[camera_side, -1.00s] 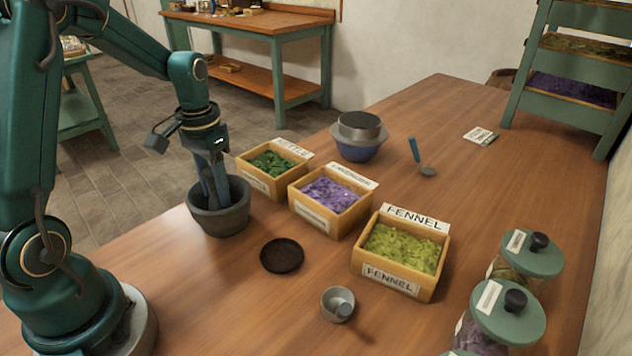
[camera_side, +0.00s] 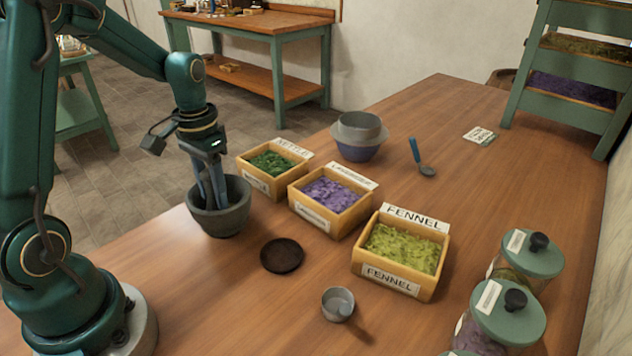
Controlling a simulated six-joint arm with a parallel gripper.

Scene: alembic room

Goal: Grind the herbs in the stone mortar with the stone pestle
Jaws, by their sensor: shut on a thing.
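The dark grey stone mortar (camera_side: 220,215) stands on the table near its left edge. My gripper (camera_side: 208,183) points down into the mortar's mouth, its fingers below the rim line. It is shut on the stone pestle, which is mostly hidden by the fingers and the mortar wall. Any herbs inside the mortar are hidden by its near wall.
Herb boxes labelled nettle (camera_side: 270,165), lavender (camera_side: 332,195) and fennel (camera_side: 402,250) stand right of the mortar. A dark round disc (camera_side: 282,256), a small metal cup (camera_side: 338,304), a sieve on a blue bowl (camera_side: 358,138), a spoon (camera_side: 420,160) and lidded jars (camera_side: 505,310) are around them.

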